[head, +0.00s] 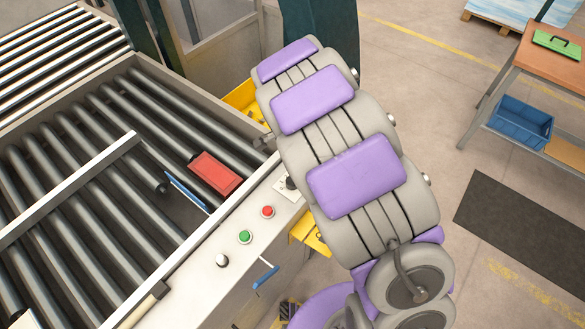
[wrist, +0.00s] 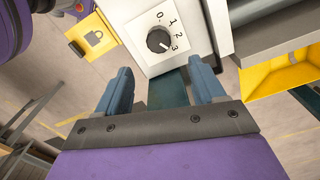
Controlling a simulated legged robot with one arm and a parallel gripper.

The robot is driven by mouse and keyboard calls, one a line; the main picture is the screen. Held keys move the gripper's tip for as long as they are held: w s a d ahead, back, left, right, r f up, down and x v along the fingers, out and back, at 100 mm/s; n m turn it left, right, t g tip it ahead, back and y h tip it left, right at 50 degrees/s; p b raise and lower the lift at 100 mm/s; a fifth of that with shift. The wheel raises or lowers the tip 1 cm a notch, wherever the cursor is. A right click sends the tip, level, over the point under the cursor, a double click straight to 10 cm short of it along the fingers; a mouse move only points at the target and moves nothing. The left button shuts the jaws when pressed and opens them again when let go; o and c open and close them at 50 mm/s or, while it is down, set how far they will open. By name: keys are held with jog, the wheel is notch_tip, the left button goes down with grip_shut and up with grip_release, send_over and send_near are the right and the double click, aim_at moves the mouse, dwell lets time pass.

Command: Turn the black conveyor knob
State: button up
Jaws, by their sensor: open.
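The black conveyor knob (wrist: 158,40) sits on a white plate (wrist: 148,62) marked 0, 1, 2 and 3. In the wrist view it is ahead of my gripper (wrist: 161,78), roughly centred between the two blue-grey fingers. The fingers are spread wide with nothing between them, and the knob appears apart from them. A pale mark on the knob seems to point towards the 3, but it is small. In the head view the knob (head: 291,183) shows at the edge of my purple and grey arm, which hides most of my gripper.
A red button (head: 267,211), a green button (head: 245,236) and a white button (head: 222,260) line the conveyor's side panel. A red box (head: 215,173) lies on the rollers. A yellow padlock plate (wrist: 94,41) is left of the knob; a yellow bin (wrist: 284,77) is right.

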notch_tip(320, 180, up, 8)
jog(key=shift+w+a+f, duration=0.1)
dwell(0.4)
